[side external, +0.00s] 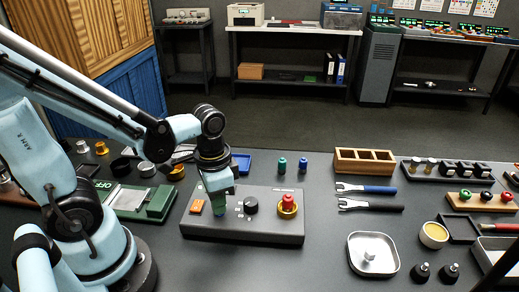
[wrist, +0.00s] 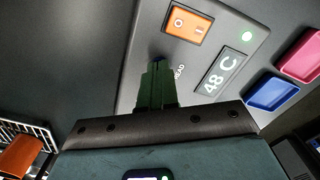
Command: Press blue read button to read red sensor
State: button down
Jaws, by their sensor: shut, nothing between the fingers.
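A grey control box (side external: 262,231) sits on the dark bench, with a red sensor (side external: 288,200) standing in a gold ring at its right end. My gripper (side external: 220,208) points down over the left part of the box, its green fingers closed with nothing between them. In the wrist view, the fingertips (wrist: 157,72) are at the READ label, and a sliver of the blue button (wrist: 158,59) shows just past them. Most of the button is hidden; I cannot tell whether it is pressed. The display (wrist: 219,74) reads 48 C.
Two wrenches (side external: 370,207) and a metal tray (side external: 373,238) lie to the right.

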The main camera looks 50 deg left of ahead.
jog(key=shift+r, duration=2.2)
jog(key=shift+r, duration=3)
jog(key=shift+w+a+f+n+t, duration=0.15)
jog(key=shift+w+n+t, duration=0.35)
jog(key=shift+w+t, duration=0.55)
jog(key=shift+w+a+f+n+t, duration=0.15)
jog(key=shift+w+n+t, duration=0.45)
jog(key=shift+t, duration=0.75)
jog(key=shift+w+f+n+t, duration=0.15)
jog(key=shift+w+n+t, duration=0.25)
jog(key=shift+w+t, duration=0.65)
jog(key=shift+s, duration=0.2)
